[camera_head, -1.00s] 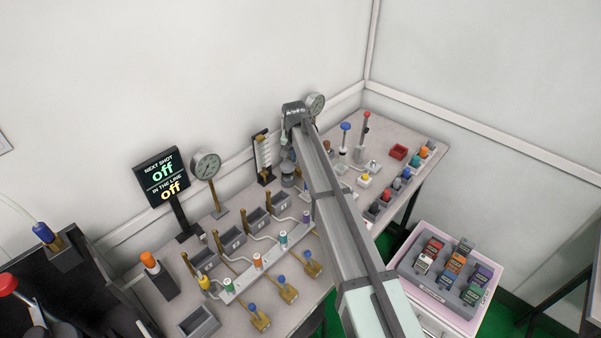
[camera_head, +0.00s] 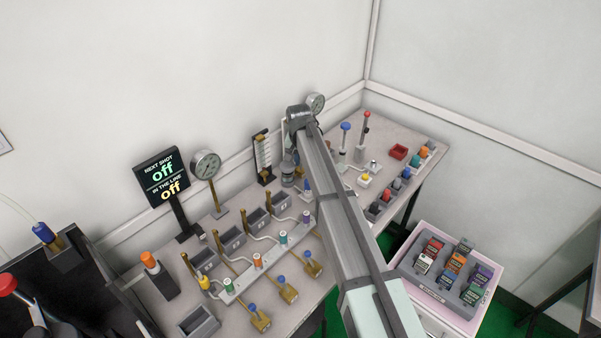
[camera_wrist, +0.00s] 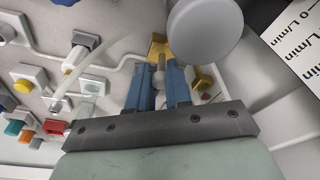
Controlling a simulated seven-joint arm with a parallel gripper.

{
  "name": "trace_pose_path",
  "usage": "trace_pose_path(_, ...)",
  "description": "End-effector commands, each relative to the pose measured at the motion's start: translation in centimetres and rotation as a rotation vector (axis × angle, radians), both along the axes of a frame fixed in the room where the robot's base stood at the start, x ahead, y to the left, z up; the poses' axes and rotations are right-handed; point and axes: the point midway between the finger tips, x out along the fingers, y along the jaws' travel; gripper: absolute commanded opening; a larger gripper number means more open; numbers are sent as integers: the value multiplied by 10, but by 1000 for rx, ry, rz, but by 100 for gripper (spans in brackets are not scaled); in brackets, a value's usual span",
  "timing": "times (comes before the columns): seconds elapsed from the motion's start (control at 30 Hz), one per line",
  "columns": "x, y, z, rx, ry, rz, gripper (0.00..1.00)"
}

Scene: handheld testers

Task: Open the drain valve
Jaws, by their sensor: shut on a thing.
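In the wrist view my gripper (camera_wrist: 159,78) has its two blue fingers closed on a small grey handle (camera_wrist: 158,62) with a rounded end. A yellow brass valve body (camera_wrist: 158,44) shows just beyond the fingertips, partly covered by them. I cannot read any label that marks this as the drain valve. In the head view my arm hides the gripper and what it holds.
A large grey round part (camera_wrist: 205,30) stands close beside the fingers in the wrist view. A flow-scale panel (camera_wrist: 298,42) is at the right. In the head view, a display (camera_head: 162,175) reads off twice, next to a gauge (camera_head: 206,164). Several valves line the bench.

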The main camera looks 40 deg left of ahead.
Motion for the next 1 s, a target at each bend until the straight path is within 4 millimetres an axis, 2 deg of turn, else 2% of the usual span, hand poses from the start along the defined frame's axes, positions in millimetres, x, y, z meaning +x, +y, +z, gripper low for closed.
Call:
trace_pose_path(0.63,0,-14,0,-3,-1,-1,12)
trace_pose_path(0.67,0,-14,0,-3,-1,-1,23)
trace_pose_path(1.0,0,-13,0,-1,0,0,56)
